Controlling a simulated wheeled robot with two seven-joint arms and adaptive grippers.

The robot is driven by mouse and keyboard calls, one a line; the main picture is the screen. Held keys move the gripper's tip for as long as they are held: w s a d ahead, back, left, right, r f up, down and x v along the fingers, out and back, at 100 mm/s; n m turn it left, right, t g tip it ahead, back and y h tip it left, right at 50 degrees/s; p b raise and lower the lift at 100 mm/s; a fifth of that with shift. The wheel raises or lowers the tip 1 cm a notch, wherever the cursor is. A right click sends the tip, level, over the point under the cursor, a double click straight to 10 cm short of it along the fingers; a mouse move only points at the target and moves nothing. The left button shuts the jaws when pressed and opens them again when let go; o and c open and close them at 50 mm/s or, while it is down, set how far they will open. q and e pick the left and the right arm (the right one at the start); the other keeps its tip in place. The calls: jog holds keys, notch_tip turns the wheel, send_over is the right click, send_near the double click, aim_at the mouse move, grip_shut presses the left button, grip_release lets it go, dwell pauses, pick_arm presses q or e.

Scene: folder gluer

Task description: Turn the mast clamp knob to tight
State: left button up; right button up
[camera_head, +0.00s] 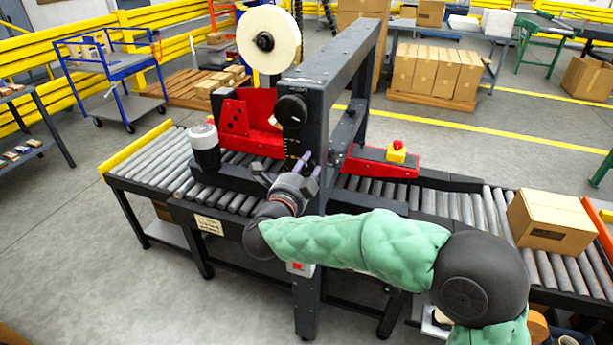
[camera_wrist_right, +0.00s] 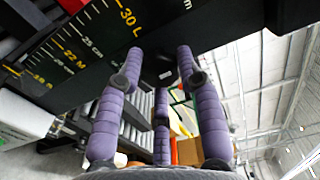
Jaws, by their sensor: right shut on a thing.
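My right gripper (camera_head: 312,165) reaches the lower front of the dark mast (camera_head: 328,95) of the machine. In the right wrist view its purple fingers (camera_wrist_right: 158,72) close around a small dark part at the mast, which I take to be the mast clamp knob (camera_wrist_right: 165,74). The fingers and wrist hide most of the knob; its turn position cannot be told. A mast scale (camera_wrist_right: 85,42) with yellow and white marks shows beside the fingers. A separate round black knob (camera_head: 291,110) sits higher on the mast. My left gripper is out of view.
A tape roll (camera_head: 268,38) tops the machine. A black-and-white cylinder (camera_head: 205,147) stands left of the gripper. A red emergency button on a yellow box (camera_head: 396,152) is to the right. A carton (camera_head: 549,220) rests on the roller conveyor (camera_head: 471,206).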

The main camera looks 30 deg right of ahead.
jog(key=shift+a+f+m+b, duration=0.15)
jog(key=shift+f+m+b, duration=0.15)
jog(key=shift+f+b, duration=0.05)
dwell(0.3)
jog(key=o, duration=1.1)
jog(key=shift+w+r, duration=0.1)
jog(key=shift+r, duration=0.1)
jog(key=v, duration=1.2)
